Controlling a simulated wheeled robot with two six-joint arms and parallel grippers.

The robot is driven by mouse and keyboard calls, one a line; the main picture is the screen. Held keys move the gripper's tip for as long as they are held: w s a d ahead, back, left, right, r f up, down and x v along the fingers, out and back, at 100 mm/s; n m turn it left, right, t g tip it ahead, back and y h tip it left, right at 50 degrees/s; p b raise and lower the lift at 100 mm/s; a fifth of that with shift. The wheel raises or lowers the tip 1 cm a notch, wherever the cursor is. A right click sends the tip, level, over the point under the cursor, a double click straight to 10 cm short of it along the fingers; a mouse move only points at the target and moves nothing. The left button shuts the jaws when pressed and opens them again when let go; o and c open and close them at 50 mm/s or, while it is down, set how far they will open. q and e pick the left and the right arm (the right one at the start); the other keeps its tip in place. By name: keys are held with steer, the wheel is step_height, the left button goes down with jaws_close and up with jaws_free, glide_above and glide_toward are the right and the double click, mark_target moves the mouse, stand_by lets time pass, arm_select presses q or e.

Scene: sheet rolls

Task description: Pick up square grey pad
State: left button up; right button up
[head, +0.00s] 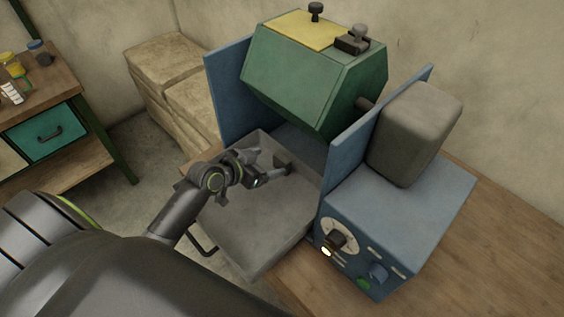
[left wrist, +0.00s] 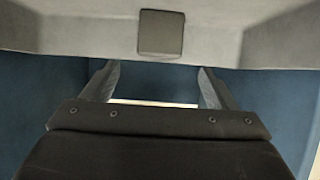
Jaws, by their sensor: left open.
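The square grey pad (left wrist: 161,33) is a small dark grey square, lying on the lighter grey tray (left wrist: 70,30) in the left wrist view. In the head view, a small dark piece that looks like the pad (head: 281,160) shows at the fingertips, partly hidden. My left gripper (head: 274,162) is open and reaches over the tray (head: 250,222) below the green drum. In the left wrist view its fingers (left wrist: 159,72) stand apart, with the pad ahead of the gap and no contact visible. My right gripper is not in view.
The green drum (head: 310,75) hangs above the tray between two blue side plates (head: 345,150). A blue control box (head: 395,220) with a grey motor housing (head: 412,135) stands at right on the wooden bench (head: 480,280). Stacked sacks (head: 170,75) and a side table (head: 45,90) stand at left.

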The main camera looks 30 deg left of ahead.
mark_target(282, 157)
arm_select(q)
steer(key=shift+p+x, duration=0.7)
steer(key=shift+x, duration=2.15)
steer(key=shift+d, duration=0.1)
steer(key=c, duration=1.1)
steer(key=shift+r, duration=0.2)
